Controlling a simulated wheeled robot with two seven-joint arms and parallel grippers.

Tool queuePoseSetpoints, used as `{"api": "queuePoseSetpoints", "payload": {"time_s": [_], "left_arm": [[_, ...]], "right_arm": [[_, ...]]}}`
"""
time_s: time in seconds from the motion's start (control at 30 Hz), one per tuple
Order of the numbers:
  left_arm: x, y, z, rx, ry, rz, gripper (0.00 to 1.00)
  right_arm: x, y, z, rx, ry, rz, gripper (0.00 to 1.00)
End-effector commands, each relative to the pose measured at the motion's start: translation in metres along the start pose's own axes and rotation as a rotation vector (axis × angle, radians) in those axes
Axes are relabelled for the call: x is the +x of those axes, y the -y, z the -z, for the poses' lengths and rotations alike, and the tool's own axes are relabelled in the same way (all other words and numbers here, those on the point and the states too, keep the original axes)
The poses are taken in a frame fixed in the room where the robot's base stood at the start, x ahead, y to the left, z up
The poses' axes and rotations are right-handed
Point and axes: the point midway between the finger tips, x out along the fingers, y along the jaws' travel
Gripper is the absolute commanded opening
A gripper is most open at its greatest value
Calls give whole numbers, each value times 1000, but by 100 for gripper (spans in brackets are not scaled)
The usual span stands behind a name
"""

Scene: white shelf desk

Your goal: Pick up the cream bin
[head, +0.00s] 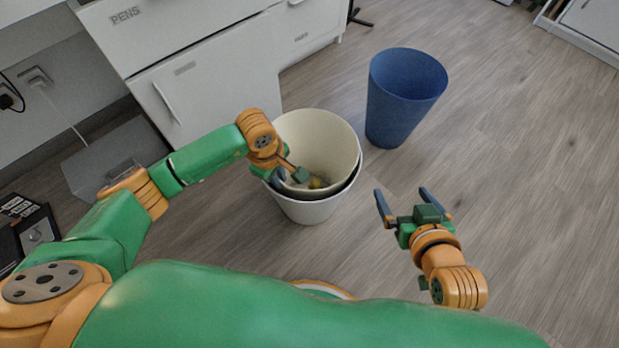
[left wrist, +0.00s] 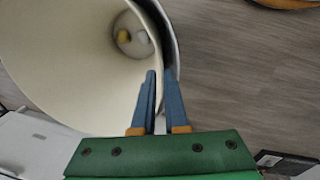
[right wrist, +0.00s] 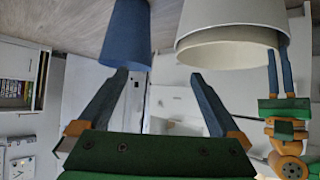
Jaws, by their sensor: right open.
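The cream bin (head: 325,135) stands on the floor in front of the desk, seated in a white outer bin (head: 308,212) with a dark gap between their rims. A yellow item and a pale item (left wrist: 125,37) lie at its bottom. My left gripper (head: 290,178) is at its near-left rim. In the left wrist view, its fingers (left wrist: 160,80) lie close together on either side of the bin wall, pinching it. The right wrist view shows the bins (right wrist: 235,20) and that gripper at the rim. My right gripper (head: 411,195) is open and empty, to the right of the bins.
A blue bin (head: 400,95) stands behind and right of the cream bin; it also shows in the right wrist view (right wrist: 126,35). The white desk with drawers (head: 200,75) is behind on the left. The wooden floor on the right is clear.

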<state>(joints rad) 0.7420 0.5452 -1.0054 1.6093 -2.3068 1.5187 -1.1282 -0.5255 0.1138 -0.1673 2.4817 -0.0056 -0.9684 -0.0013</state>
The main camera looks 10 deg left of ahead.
Motion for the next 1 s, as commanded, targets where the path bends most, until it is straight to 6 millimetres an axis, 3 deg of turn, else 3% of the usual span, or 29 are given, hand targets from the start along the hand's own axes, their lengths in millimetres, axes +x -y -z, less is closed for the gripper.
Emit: {"api": "queuePoseSetpoints", "payload": {"time_s": [0.27,0.6,0.77,1.0], "left_arm": [[16,0,-1,0,1,0,11],[33,0,-1,0,0,0,11],[36,0,-1,0,1,-1,11],[36,0,-1,0,0,-1,11]], "right_arm": [[-1,5,52,-10,-273,11,100],[-25,12,112,-19,-608,26,100],[-34,14,126,-20,-688,30,100],[-36,14,128,-20,-697,31,100]]}}
